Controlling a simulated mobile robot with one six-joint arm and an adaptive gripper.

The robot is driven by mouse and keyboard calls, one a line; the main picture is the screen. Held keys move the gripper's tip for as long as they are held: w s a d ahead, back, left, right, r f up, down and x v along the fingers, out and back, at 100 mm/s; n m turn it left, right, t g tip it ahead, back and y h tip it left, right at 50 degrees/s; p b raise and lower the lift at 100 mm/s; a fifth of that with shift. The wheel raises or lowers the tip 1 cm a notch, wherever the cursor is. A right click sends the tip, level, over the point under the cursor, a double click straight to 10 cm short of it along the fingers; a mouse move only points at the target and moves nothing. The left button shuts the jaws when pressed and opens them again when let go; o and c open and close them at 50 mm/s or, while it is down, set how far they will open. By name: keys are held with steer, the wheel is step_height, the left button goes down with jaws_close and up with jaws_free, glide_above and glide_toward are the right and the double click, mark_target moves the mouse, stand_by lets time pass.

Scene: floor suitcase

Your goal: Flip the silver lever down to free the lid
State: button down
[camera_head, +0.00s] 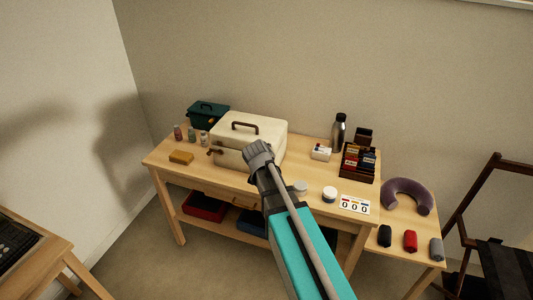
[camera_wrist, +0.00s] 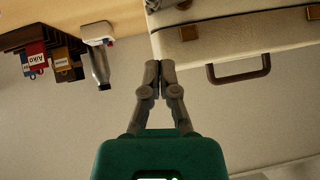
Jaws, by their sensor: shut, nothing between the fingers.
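A cream case (camera_head: 268,128) with a brown handle (camera_head: 244,126) on its lid stands on the wooden table, and the lid looks closed. In the wrist view the case (camera_wrist: 270,45) appears upside down at the upper right, with its handle (camera_wrist: 238,73) and a small brown fitting (camera_wrist: 188,33) near the lid seam. In the wrist view my gripper (camera_wrist: 152,78) is shut and empty, beside the case.
A green toolbox (camera_head: 208,114) and small bottles (camera_head: 190,134) stand left of the case. A metal flask (camera_head: 339,130) and a dark box rack (camera_head: 358,163) stand to the right. A white jar (camera_head: 330,194) is near the front edge.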

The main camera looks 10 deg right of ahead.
steer(key=p+v, duration=0.3)
steer(key=v, duration=0.3)
steer(key=shift+s+d, duration=0.2)
steer(key=shift+d, duration=0.05)
steer(key=shift+f, duration=0.15)
steer(key=s+a+f+n+g+y, duration=0.1)
steer(key=s+f+n+g+y, duration=0.1)
steer(key=s, duration=0.7)
steer(key=s+a+f+n+g+y, duration=0.1)
steer(key=s+f+n+g, duration=0.3)
steer(key=s, duration=0.5)
steer(key=n+g+y, duration=0.1)
steer(key=g, duration=0.1)
steer(key=shift+n+g, duration=0.3)
steer(key=shift+w+a, duration=0.1)
stand_by(0.4)
